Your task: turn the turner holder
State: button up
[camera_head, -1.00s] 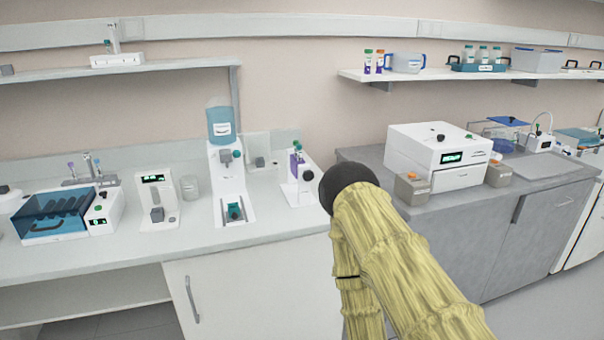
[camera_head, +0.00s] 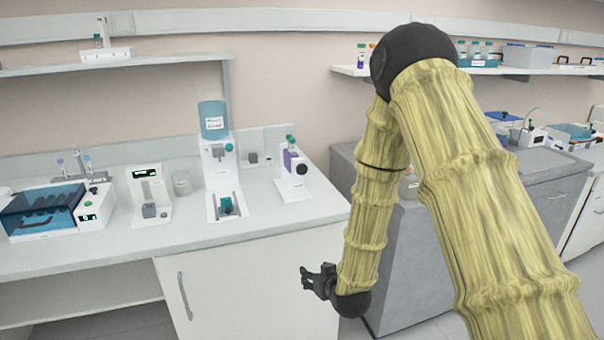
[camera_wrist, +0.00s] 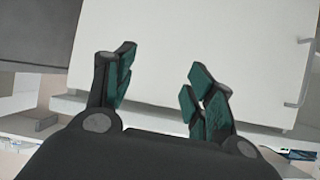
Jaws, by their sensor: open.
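The likely turner (camera_head: 292,177) is a small white stand with a purple piece, a green-topped part and a round black knob on its right side. It stands near the right end of the white counter. I cannot tell for sure which part is its holder. My gripper (camera_head: 306,279) is in front of the white cabinet, below the counter's front edge and well away from the stand. In the wrist view my gripper (camera_wrist: 162,82) has its fingers spread, with nothing between them. The stand is not clearly visible in that view.
A dispenser with a blue bottle (camera_head: 212,120) stands left of the stand. Farther left are a small white device (camera_head: 149,192) and a blue-lidded machine (camera_head: 42,212). The counter's front edge (camera_head: 250,233) lies above my gripper. A grey cabinet (camera_head: 400,260) is to the right.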

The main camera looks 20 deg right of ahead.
jog(key=w+d+r+t, duration=0.1)
jog(key=w+r+t, duration=0.2)
jog(key=w+r, duration=0.5)
jog(key=t, duration=0.3)
send_near(303, 170)
jog(key=w, duration=1)
jog(key=shift+w+a+p, duration=0.2)
jog(key=shift+w+p, duration=0.1)
jog(key=shift+p, duration=0.1)
jog(key=shift+c, duration=0.3)
jog(key=c, duration=1)
